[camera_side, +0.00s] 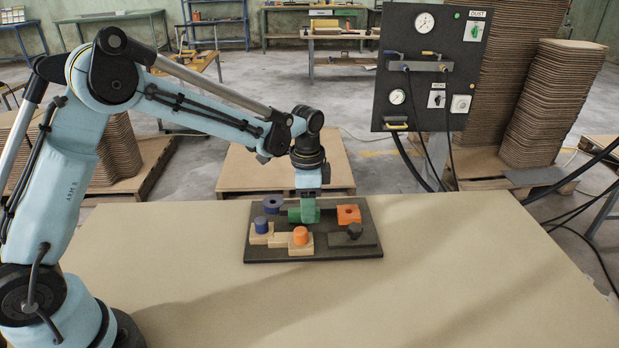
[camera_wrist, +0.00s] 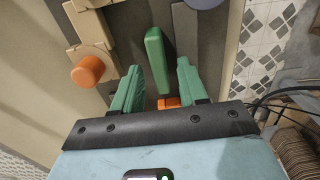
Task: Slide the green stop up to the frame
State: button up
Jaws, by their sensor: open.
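The green stop (camera_side: 294,215) is at the middle of the dark board (camera_side: 262,254), partly hidden by my gripper (camera_side: 310,213). In the wrist view the stop (camera_wrist: 155,50) is a long green block lying between and ahead of my fingers. My gripper (camera_wrist: 158,68) is open, with its green fingers on either side of the stop's near end and a visible gap to each. It points down over the board. I cannot tell which part is the frame; wooden pieces (camera_wrist: 97,40) and a dark grey bar (camera_wrist: 186,30) flank the stop.
Orange (camera_side: 300,235) and blue (camera_side: 261,224) pegs stand on wooden blocks in front. A black knob (camera_side: 354,231) is at the right front. The table (camera_side: 450,270) around is clear.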

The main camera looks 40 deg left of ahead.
jog(key=shift+c, duration=0.3)
grip_shut()
jog(key=shift+w+a, duration=0.6)
jog(key=shift+o, duration=0.3)
grip_release()
jog(key=shift+r, duration=0.1)
notch_tip(320, 180, up, 12)
